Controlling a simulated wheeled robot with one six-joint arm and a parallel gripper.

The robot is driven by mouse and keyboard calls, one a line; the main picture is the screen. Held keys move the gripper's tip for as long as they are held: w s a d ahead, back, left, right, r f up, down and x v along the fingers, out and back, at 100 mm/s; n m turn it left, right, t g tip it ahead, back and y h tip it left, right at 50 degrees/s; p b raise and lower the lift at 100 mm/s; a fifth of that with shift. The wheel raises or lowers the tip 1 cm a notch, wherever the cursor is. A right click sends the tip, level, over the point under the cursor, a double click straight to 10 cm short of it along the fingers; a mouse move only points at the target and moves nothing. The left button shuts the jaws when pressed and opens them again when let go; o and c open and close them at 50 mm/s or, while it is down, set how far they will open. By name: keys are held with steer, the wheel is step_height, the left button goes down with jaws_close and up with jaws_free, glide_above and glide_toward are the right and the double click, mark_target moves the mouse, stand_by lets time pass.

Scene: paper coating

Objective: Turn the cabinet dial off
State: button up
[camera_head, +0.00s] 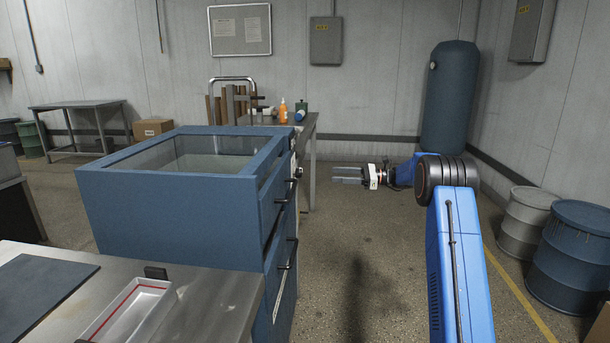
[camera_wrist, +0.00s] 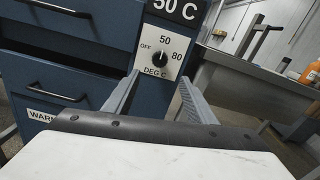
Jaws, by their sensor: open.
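The dial (camera_wrist: 160,60) is a small black knob on a white plate marked OFF, 50, 80 and DEG C, on the front of the blue cabinet (camera_wrist: 105,45). OFF is at the left of the knob, 50 above it and 80 to the right. The knob's exact setting is too small to read surely. A black label above reads 50 C. In the head view the cabinet (camera_head: 165,215) stands left of my gripper (camera_head: 335,175), with a gap between. My gripper is open and empty, its fingers pointing at the cabinet front. In the wrist view my gripper (camera_wrist: 160,78) has its fingertips either side below the dial.
Black drawer handles (camera_head: 291,190) stick out from the cabinet front. A metal table (camera_head: 310,128) with bottles stands behind the cabinet. A steel bench (camera_head: 215,295) is at the near left. Drums (camera_head: 572,260) stand at the right. The floor around my gripper is clear.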

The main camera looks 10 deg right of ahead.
mark_target(298, 173)
steer(key=x, duration=1.4)
steer(key=c, duration=1)
steer(key=shift+c, duration=0.2)
steer(key=shift+n, duration=0.3)
steer(key=n, duration=1.3)
steer(key=shift+f, duration=0.15)
steer(key=shift+n, duration=0.3)
